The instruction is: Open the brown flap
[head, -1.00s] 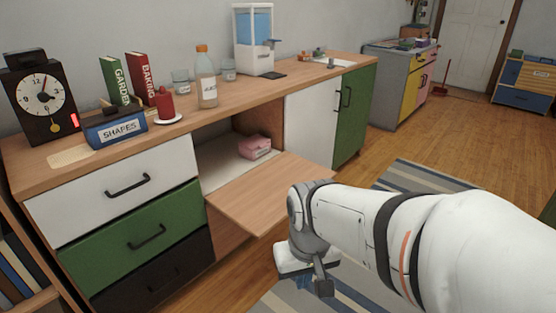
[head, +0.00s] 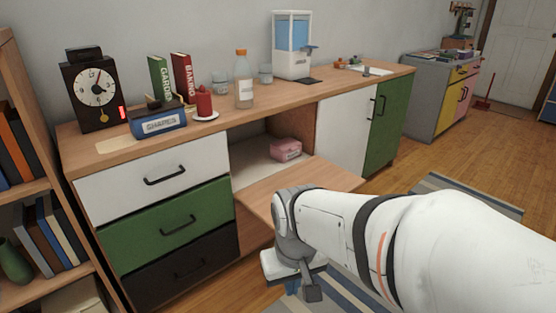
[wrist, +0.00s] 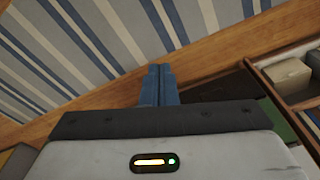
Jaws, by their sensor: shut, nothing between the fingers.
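The brown flap (head: 270,196) is a wooden panel in the middle of the sideboard, below the counter. It lies folded down and roughly level, sticking out from an open compartment. A pink box (head: 286,149) sits inside that compartment. My gripper (wrist: 162,84) shows in the wrist view with its blue fingers together and nothing between them. In the head view my wrist is in front of and below the flap's outer edge, and my arm covers part of the flap's right side. I cannot tell whether the arm touches it.
Left of the compartment are white, green and black drawers (head: 165,175). To its right are a white door (head: 343,135) and a green door (head: 388,125). A bookshelf (head: 40,190) stands at the far left. A striped rug (wrist: 90,45) covers the floor.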

